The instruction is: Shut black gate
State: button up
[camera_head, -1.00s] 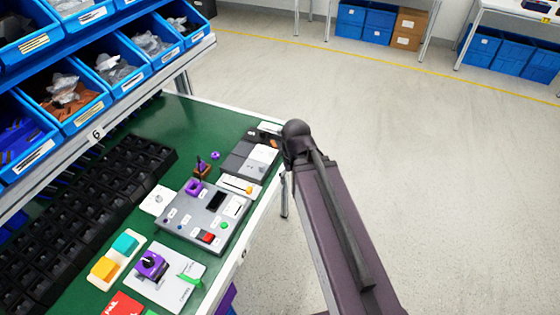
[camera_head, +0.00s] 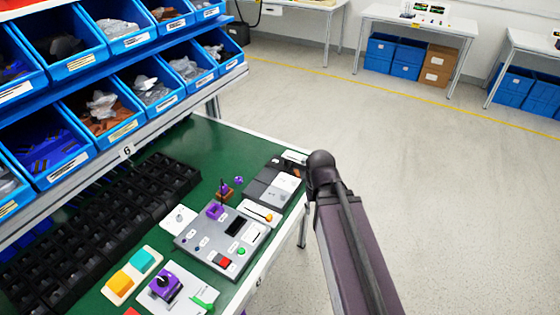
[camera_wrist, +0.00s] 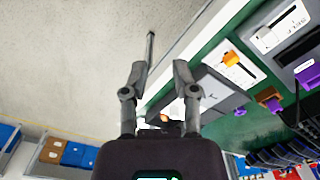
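No part is clearly recognisable as a black gate. The likeliest place is the dark grey unit (camera_head: 262,187) with a light grey panel, at the far right end of the green table. It also shows in the wrist view (camera_wrist: 213,88), right of my fingers. A small dark device (camera_head: 293,160) stands just beyond it, partly hidden by my arm. My gripper (camera_wrist: 160,68) has its two fingers apart with nothing between them. It is beside the table edge near the dark unit. In the head view my arm hides the gripper.
A grey control panel (camera_head: 203,240) with buttons and a purple part lies nearer on the green table (camera_head: 235,150). A white slider plate (camera_head: 250,207) with an orange knob sits between. Black trays (camera_head: 110,215) and shelves of blue bins (camera_head: 95,105) line the left. Open floor lies right.

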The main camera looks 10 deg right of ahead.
jog(key=w+a+n+y, duration=0.1)
jog(key=w+a+n, duration=0.1)
jog(key=w, duration=0.9)
jog(key=w+a+r+n+t+y, duration=0.1)
jog(key=w+n, duration=0.4)
jog(key=w, duration=0.6)
jog(key=w+a+r+n+t+y+p, duration=0.1)
jog(key=w+a+n, duration=0.2)
jog(key=w, duration=0.8)
jog(key=shift+a+n, duration=0.25)
jog(key=shift+n, duration=0.05)
grip_shut()
